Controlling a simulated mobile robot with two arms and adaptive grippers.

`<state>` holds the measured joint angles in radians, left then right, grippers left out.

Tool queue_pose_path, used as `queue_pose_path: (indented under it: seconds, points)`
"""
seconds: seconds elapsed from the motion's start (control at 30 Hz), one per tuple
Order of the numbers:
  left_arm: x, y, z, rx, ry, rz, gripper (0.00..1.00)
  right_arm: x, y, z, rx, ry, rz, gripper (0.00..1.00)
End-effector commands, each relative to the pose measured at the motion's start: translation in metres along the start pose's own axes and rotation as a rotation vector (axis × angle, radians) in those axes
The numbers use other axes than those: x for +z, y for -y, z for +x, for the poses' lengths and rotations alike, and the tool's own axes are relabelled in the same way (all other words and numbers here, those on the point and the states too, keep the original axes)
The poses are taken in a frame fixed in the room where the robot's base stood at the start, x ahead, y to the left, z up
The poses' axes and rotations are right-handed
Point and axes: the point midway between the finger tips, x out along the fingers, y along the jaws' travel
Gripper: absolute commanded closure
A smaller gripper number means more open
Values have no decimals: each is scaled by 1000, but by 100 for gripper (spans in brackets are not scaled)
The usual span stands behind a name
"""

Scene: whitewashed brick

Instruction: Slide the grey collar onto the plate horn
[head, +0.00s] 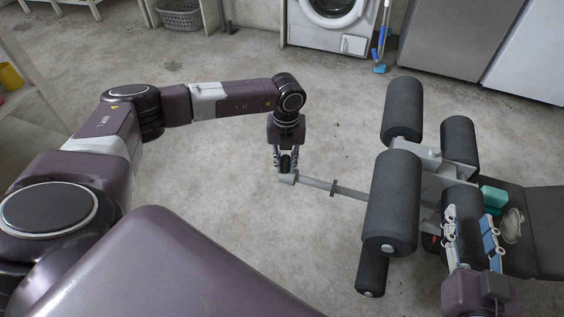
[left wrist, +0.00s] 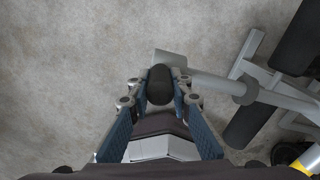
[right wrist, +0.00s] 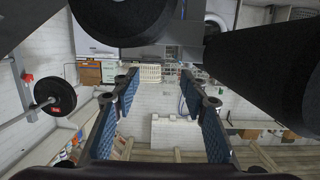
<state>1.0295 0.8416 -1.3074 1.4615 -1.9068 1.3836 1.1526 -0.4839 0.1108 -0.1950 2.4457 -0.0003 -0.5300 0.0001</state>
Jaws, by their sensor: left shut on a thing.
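The grey collar (head: 288,180) is at the free outer end of the plate horn (head: 352,192), in line with it. I cannot tell whether it is around the horn's tip or just touching it. In the left wrist view the collar (left wrist: 170,58) is a short grey cylinder with a black rounded knob (left wrist: 160,85). My left gripper (head: 287,164) points down and is shut on this knob. The thinner grey horn (left wrist: 208,82) runs right to a flange (left wrist: 243,91). My right gripper (head: 469,215) is open and empty beside the bench's rollers; its spread fingers show in the right wrist view (right wrist: 158,80).
The weight bench has black foam rollers (head: 390,205) and a dark pad (head: 545,230) at the right. A teal block (head: 493,197) and a pale item (head: 512,225) lie near my right gripper. The concrete floor left of the horn is clear.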

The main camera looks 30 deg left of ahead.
Motion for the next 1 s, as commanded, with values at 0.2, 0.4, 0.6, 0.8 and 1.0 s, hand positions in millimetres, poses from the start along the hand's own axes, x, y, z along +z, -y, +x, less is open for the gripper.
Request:
queue_pose_path:
  seconds: [0.2,0.4,0.6,0.8,1.0]
  points:
    - [-2,9,0,-1,0,0,100,5,0,-1,1,24,0,60]
    - [-5,17,-1,-1,0,0,100,8,-1,-1,2,39,0,60]
    - [-8,24,-1,-1,0,0,100,12,-1,-2,2,54,0,60]
    - [-10,32,-1,-2,0,0,100,14,-2,-2,3,66,0,60]
    - [-12,40,-1,-2,1,1,100,16,-2,-2,4,76,0,60]
